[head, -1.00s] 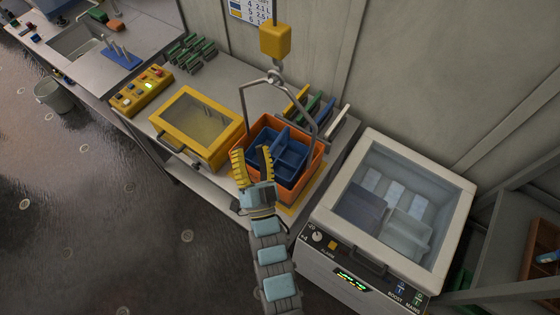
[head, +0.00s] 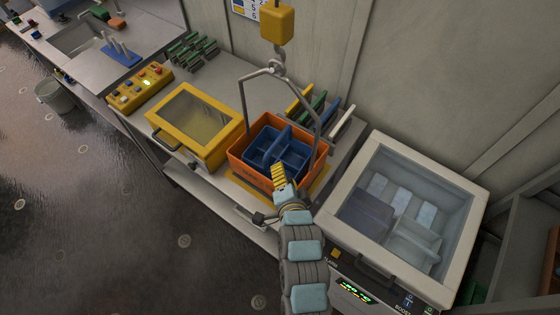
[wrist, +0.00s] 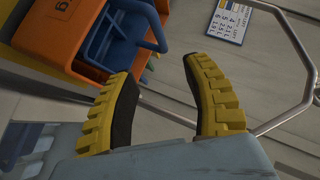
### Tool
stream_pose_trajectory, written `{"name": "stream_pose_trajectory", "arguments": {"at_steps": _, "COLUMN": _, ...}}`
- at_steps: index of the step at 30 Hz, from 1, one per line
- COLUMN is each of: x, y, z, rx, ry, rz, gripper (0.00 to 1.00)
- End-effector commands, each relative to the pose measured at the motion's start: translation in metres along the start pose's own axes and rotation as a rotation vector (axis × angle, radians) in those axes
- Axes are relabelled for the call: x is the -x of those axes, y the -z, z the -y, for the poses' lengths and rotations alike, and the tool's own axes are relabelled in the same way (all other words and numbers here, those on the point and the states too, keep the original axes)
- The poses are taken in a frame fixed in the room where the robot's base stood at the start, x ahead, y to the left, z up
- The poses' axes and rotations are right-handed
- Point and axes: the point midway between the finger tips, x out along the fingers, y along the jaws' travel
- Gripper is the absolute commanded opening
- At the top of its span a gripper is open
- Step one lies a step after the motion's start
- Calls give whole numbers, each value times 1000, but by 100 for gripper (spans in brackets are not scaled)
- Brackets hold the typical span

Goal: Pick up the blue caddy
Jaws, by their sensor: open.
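The blue caddy (head: 283,138) is a divided box with a raised middle divider. It sits inside an orange crate (head: 249,172), which has a tall grey bail hanging from a hook. My gripper (head: 279,174), with yellow ribbed fingers, is at the crate's front right side and hides part of the caddy and crate. In the wrist view my gripper (wrist: 160,67) is open, with nothing between its fingers. There the caddy (wrist: 122,32) and the crate (wrist: 55,28) lie up and to the left of the fingers, apart from them.
A yellow lidded box (head: 196,120) stands left of the crate. A white glass-topped machine (head: 345,205) is close on the right. Coloured panels (head: 318,108) stand in a rack behind. The bail (head: 303,100) and yellow hook block (head: 277,25) rise above the crate.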

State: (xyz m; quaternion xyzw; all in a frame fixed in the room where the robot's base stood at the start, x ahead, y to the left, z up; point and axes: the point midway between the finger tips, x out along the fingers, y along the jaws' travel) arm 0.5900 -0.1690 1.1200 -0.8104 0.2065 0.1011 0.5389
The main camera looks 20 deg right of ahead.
Motion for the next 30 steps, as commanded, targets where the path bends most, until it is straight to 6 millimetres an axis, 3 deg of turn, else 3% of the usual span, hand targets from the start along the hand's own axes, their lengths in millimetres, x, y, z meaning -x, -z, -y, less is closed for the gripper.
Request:
{"name": "stream_pose_trajectory", "arguments": {"at_steps": 5, "x": -9, "y": -1, "z": -3, "rx": -6, "ry": -8, "rz": 6, "gripper": 50}}
{"name": "stream_pose_trajectory", "arguments": {"at_steps": 30, "x": -101, "y": 0, "z": 0, "rx": -4, "ry": -5, "rz": 4, "gripper": 50}}
